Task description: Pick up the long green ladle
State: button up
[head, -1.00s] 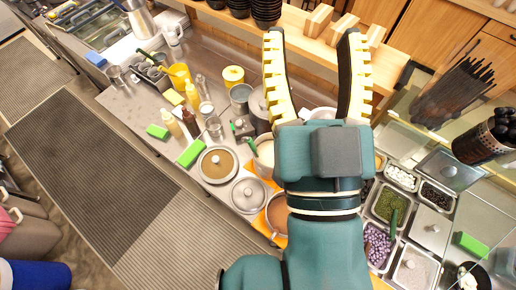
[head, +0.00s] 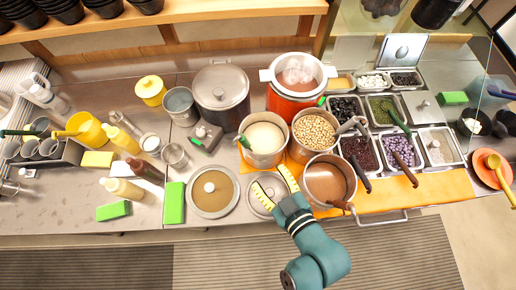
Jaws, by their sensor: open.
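Several green-handled utensils show, and I cannot tell for certain which one is the long green ladle. One long dark-green handle (head: 18,132) lies over the grey cups at the far left. Another green handle (head: 243,141) leans on the left rim of a steel pot (head: 260,155) of pale liquid. A dark-green handle (head: 399,121) sticks out of the green topping pan at the right. My gripper (head: 270,178) is open and empty. It is in front of the pale-liquid pot, above a round steel lid, with its fingers pointing up and left in the picture.
A pot of beans (head: 315,131) and a pot of brown liquid (head: 328,183) stand right of my gripper. A tall lidded pot (head: 221,90) and a red cooker (head: 294,99) are behind. Bottles and a yellow jug (head: 88,130) stand left. Topping pans fill the right.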

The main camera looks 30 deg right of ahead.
aim_at(247, 145)
jog(key=x, duration=1)
jog(key=shift+w+p, duration=0.2)
jog(key=shift+p, duration=0.1)
jog(key=x, duration=0.6)
jog(key=shift+f, duration=0.1)
jog(key=shift+s, duration=0.1)
grip_shut()
